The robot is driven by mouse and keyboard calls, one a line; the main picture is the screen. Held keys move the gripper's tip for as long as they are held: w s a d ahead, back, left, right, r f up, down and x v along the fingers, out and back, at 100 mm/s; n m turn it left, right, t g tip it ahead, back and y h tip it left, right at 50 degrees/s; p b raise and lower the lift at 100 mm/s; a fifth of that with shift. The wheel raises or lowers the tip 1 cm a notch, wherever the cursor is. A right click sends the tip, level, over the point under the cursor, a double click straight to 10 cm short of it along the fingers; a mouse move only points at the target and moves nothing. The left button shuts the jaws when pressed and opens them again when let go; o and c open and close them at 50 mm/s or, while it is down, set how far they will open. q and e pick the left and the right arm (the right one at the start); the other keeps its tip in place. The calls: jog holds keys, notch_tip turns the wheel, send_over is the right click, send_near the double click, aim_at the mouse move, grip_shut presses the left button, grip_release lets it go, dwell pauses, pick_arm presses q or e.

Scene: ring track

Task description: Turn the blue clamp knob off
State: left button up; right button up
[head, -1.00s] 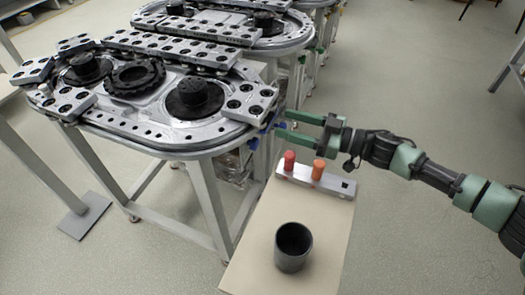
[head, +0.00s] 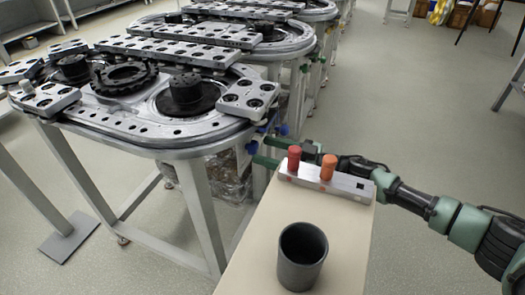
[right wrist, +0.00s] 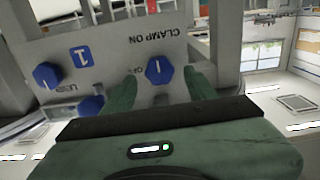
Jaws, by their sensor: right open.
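The clamp knob (right wrist: 160,69) is blue, on a grey panel in the right wrist view, with a pale line on its face. The panel reads "CLAMP ON" above it, with a partly hidden "OF…" label at its left. My right gripper (right wrist: 163,82) is open, its green fingertips on either side of the knob; I cannot tell whether they touch it. In the head view my right gripper (head: 262,151) reaches the table's right side, near small blue knobs (head: 252,147). My left gripper is not in view.
Another blue knob (right wrist: 46,75) and a blue "1" plate (right wrist: 81,57) are left on the panel. In the head view, a beige board (head: 247,255) bears a dark cup (head: 302,256) and a metal block (head: 345,184) with red (head: 294,158) and orange (head: 328,167) pegs, close to my right wrist.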

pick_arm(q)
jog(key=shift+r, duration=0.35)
pick_arm(e)
jog(key=shift+x, duration=0.85)
grip_shut()
